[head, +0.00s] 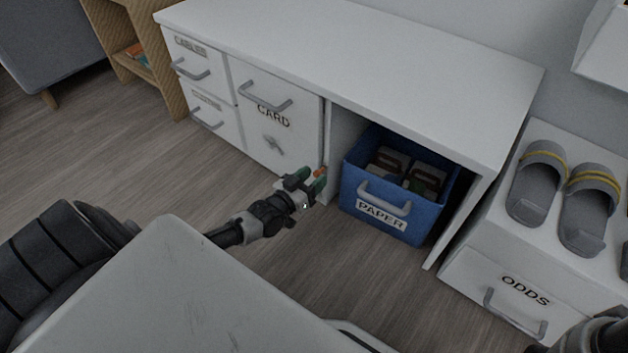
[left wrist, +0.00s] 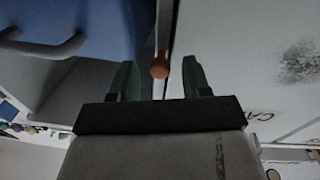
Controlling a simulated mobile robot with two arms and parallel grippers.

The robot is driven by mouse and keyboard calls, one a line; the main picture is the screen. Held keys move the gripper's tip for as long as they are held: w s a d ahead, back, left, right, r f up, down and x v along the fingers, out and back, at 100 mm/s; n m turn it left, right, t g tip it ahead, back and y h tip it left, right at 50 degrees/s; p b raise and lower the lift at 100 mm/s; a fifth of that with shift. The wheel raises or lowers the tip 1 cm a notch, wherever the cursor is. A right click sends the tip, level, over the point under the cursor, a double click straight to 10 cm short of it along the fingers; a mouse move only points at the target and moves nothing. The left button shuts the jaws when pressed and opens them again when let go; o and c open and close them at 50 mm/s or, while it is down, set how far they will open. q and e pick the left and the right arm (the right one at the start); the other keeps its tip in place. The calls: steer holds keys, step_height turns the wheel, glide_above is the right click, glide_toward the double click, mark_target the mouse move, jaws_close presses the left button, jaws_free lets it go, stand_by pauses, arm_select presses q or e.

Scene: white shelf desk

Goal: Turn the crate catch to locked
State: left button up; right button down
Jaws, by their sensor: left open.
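The crate catch, a small orange peg (head: 320,172), sits at the front edge of the upright panel between the CARD door and the crate bay. In the left wrist view the orange catch (left wrist: 160,66) lies between my green fingertips, with gaps on both sides. My left gripper (head: 308,183) is open at the catch and partly hides it in the head view. The blue PAPER crate (head: 425,221) stands in the bay right of the panel, and its side shows in the left wrist view (left wrist: 112,22). I cannot tell the catch's exact angle.
The white desk (head: 370,60) overhangs the bay. The CARD door (head: 268,105) is left of the panel. The ODDS drawer (head: 520,290), with grey slippers (head: 538,185) above it, is at right. Wooden floor (head: 130,160) is clear. My right arm shows partly at bottom right.

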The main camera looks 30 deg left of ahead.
arm_select(q)
steer(key=shift+w+d, duration=0.1)
steer(key=shift+w, duration=0.3)
steer(key=shift+c, duration=0.5)
jaws_close()
